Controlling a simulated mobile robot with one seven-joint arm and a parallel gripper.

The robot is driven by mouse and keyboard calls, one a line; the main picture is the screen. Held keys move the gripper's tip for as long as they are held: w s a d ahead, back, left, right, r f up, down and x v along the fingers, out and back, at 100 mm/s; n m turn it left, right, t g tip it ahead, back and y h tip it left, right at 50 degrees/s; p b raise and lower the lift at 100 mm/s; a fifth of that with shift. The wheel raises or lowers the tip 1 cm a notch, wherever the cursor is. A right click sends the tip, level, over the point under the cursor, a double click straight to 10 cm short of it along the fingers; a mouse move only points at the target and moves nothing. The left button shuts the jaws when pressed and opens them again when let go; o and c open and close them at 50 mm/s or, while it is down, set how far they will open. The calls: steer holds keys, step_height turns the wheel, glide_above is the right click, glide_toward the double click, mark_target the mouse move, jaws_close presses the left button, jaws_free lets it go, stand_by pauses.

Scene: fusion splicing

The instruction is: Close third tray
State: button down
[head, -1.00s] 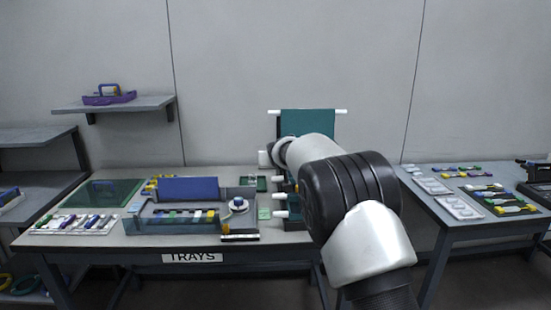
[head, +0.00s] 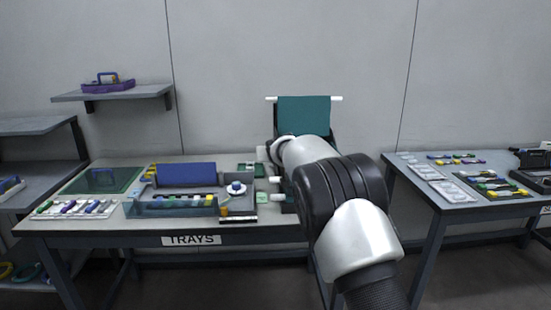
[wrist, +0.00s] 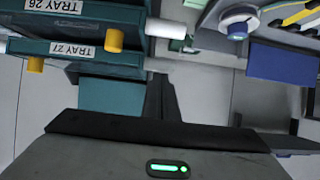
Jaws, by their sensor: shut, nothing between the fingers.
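A teal tray panel (head: 303,114) stands upright at the back of the tray stack, with a white rod along its top edge. It also shows in the wrist view as a teal surface (wrist: 110,95). The wrist view is upside down and shows two stacked teal trays, labelled TRAY 26 (wrist: 60,6) and TRAY 27 (wrist: 72,49), with yellow tabs. My gripper (wrist: 160,95) is shut and empty, its dark fingers near the upright panel; whether they touch it I cannot tell. In the head view my arm hides the gripper and most of the stack.
On the work table (head: 110,238), left of the stack, are a blue-lidded open case (head: 187,174), a round spool (head: 236,188) and a green mat (head: 100,181). A side table (head: 440,206) with white trays and connectors stands right. A purple case (head: 107,83) rests on a wall shelf.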

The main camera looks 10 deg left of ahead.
steer(key=f, duration=0.2)
steer(key=s+f, duration=0.1)
steer(key=shift+f+g, duration=0.35)
steer(key=shift+g, duration=0.05)
steer(key=shift+s+r, duration=0.1)
steer(key=shift+s, duration=0.1)
steer(key=w+r+p+v, duration=0.1)
steer(key=r+v, duration=0.1)
steer(key=v, duration=1.6)
steer(key=shift+t, duration=0.4)
steer(key=shift+w+a, duration=0.1)
